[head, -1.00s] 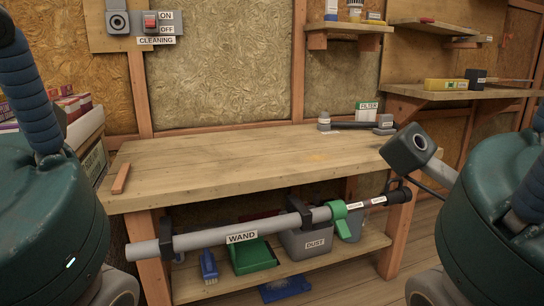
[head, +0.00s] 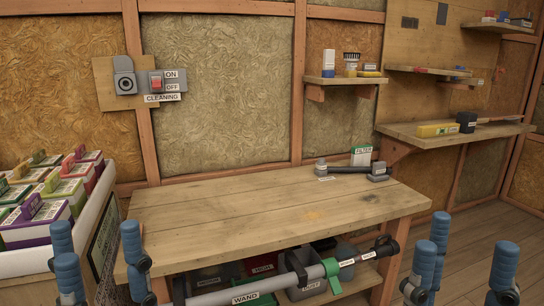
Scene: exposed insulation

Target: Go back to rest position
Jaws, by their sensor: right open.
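My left gripper (head: 100,272) is at the bottom left. Its blue fingers stand upright and apart with nothing between them. It is in front of the workbench's left end. My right gripper (head: 463,275) is at the bottom right, in front of the floor beyond the bench's right end. Its blue fingers are also apart and empty. The palms and arms of both grippers are below the picture's edge.
The wooden workbench (head: 230,215) has a mostly clear top, with a grey tool (head: 345,170) and a FILTER box (head: 361,156) at the back. A grey wand (head: 300,279) hangs along its front. A crate of colourful boxes (head: 105,215) stands left. Wall shelves are at right.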

